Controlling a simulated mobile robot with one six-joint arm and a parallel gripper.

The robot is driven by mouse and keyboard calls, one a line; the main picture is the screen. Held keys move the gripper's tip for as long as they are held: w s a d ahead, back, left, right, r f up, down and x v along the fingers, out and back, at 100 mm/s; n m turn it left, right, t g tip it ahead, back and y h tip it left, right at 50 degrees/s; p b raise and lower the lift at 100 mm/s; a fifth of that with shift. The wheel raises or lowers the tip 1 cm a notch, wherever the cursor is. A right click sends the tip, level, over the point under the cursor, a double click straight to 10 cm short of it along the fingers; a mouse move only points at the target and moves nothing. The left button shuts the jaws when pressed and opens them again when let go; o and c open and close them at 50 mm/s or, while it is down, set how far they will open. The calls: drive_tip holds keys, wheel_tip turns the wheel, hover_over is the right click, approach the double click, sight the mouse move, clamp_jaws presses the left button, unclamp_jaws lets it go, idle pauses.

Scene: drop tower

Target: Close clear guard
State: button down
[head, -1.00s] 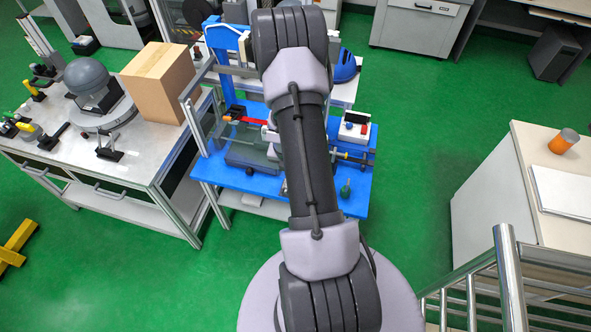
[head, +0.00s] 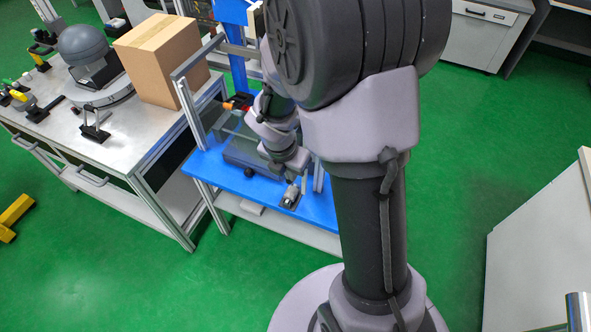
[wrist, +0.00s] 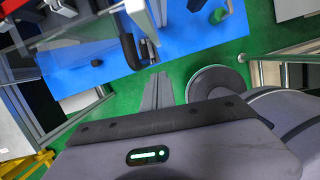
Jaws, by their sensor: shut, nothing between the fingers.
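The clear guard (wrist: 62,42) is a see-through panel at the upper left of the wrist view. A metal edge strip and a black handle (wrist: 129,52) are at its right end. In the head view the guard (head: 226,122) is faint, by the metal posts over the blue bench, partly hidden by my arm. I cannot tell how far open it stands. My gripper (wrist: 158,92) is shut and empty, just below and right of the handle, apart from it in the picture. In the head view my gripper (head: 291,196) is over the bench's front part.
The blue bench top (head: 228,177) carries the drop tower's metal frame (head: 190,112). A workbench (head: 130,145) with a cardboard box (head: 163,62) stands close on the left. A pale cabinet (head: 540,245) is at right. The green floor (head: 465,150) between is clear.

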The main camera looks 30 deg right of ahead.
drive_tip(key=w+d+f, duration=0.1)
drive_tip(key=d+b, duration=0.1)
drive_tip(key=w+d+f+b, duration=0.1)
drive_tip(key=d, duration=0.1)
drive_tip(key=shift+w+f, duration=0.3)
drive_tip(key=shift+f, duration=0.05)
drive_tip(key=shift+n+t, duration=0.3)
drive_tip(key=shift+n, duration=0.5)
drive_tip(key=w+d+p, duration=0.1)
drive_tip(key=d+p, duration=0.1)
drive_tip(key=p, duration=0.1)
drive_tip(key=w+d+p, duration=0.2)
drive_tip(key=p, duration=0.1)
drive_tip(key=shift+w+d+r, duration=0.1)
drive_tip(key=shift+d+r, duration=0.05)
drive_tip(key=shift+d, duration=0.15)
